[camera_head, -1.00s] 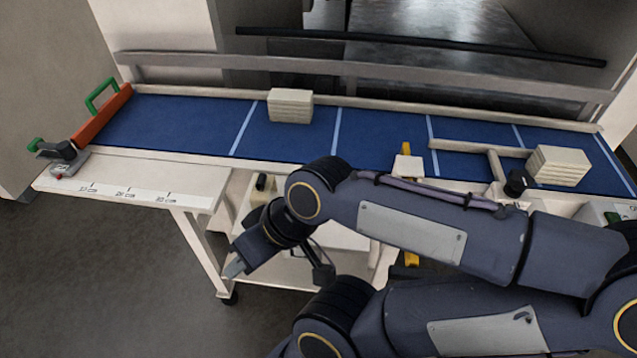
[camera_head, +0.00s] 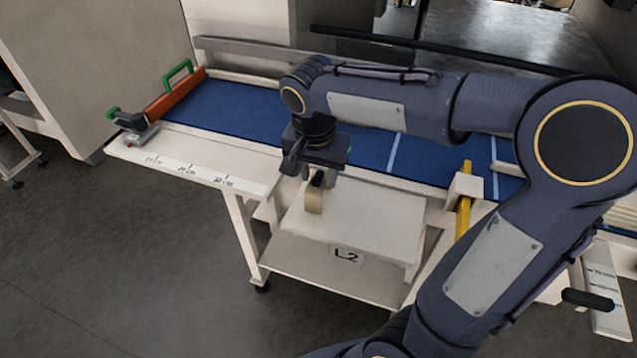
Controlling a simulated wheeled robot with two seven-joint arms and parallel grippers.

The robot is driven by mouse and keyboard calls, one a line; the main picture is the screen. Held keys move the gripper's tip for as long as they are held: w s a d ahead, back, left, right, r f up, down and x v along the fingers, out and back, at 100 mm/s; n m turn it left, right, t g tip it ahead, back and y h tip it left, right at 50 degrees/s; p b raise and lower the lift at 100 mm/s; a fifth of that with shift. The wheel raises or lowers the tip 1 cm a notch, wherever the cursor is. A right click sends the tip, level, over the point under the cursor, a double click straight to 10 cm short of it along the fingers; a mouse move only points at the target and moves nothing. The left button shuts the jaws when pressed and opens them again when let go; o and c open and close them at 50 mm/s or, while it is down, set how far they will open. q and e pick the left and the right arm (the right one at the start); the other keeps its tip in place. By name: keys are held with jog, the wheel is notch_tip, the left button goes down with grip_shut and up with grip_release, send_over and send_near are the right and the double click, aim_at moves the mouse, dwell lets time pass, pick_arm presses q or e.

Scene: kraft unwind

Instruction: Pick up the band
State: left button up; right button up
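A tan, rounded piece that looks like the band (camera_head: 314,198) shows directly below my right gripper (camera_head: 315,181), over the white top of the small cart (camera_head: 365,228) labelled L2. My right gripper points down, and its fingers are at the upper part of the tan piece. The fingers are small and partly hidden by the wrist, so I cannot tell whether they are closed on it. I also cannot tell whether the piece rests on the cart top. My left gripper is not in view.
Behind the cart runs a blue conveyor belt (camera_head: 232,108) with a white ruler-marked ledge (camera_head: 190,170). An orange bar with a green handle (camera_head: 178,75) crosses its left end. A yellow post (camera_head: 464,200) stands right of the cart. My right arm hides much of the belt.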

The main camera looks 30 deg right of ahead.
aim_at(319, 187)
jog(key=f, duration=0.3)
jog(key=f+p, duration=0.1)
jog(key=f, duration=0.1)
jog(key=shift+w+d, duration=0.25)
jog(key=shift+w, duration=0.15)
jog(key=shift+c, duration=0.4)
jog(key=c, duration=0.5)
